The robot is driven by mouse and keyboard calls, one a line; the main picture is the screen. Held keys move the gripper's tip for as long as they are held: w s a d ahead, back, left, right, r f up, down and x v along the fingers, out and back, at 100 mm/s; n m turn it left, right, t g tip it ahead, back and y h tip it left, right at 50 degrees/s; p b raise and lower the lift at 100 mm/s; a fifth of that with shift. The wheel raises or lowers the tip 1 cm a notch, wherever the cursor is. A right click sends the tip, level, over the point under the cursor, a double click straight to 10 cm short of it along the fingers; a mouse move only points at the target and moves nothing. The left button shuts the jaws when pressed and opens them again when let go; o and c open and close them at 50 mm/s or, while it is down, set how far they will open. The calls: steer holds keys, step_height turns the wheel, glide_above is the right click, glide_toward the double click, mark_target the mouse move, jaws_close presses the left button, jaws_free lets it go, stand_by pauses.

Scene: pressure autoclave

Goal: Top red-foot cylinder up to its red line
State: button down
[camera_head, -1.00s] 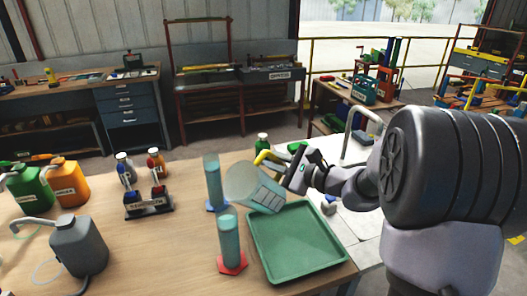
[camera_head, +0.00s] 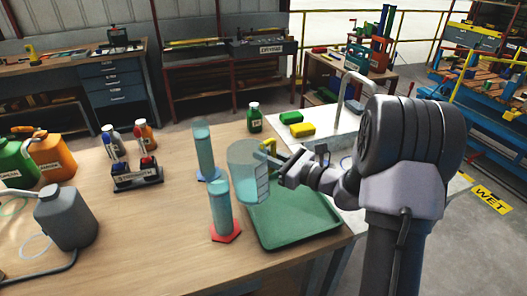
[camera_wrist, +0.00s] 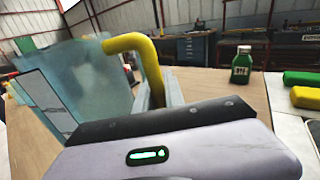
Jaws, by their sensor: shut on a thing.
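The red-foot cylinder (camera_head: 221,208) stands upright on the table, its red base beside the green tray. It looks bluish inside, but I cannot make out its red line or exact level. A blue-foot cylinder (camera_head: 204,148) stands behind it. My gripper (camera_head: 280,165) is shut on the yellow handle (camera_wrist: 145,50) of a translucent jug (camera_head: 245,172). The jug is nearly upright, above the tray's left side, just right of the red-foot cylinder's top. In the wrist view the jug (camera_wrist: 75,85) fills the left side, with a label on its wall.
The green tray (camera_head: 295,236) lies at the table's right. A green bottle (camera_head: 254,118) and sponges (camera_head: 300,130) are behind, near a sink tap. The front middle of the table is clear.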

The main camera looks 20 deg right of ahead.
stand_by(0.4)
step_height(320, 180, up, 3)
steer(key=shift+f+p, duration=0.1)
steer(key=shift+p, duration=1.1)
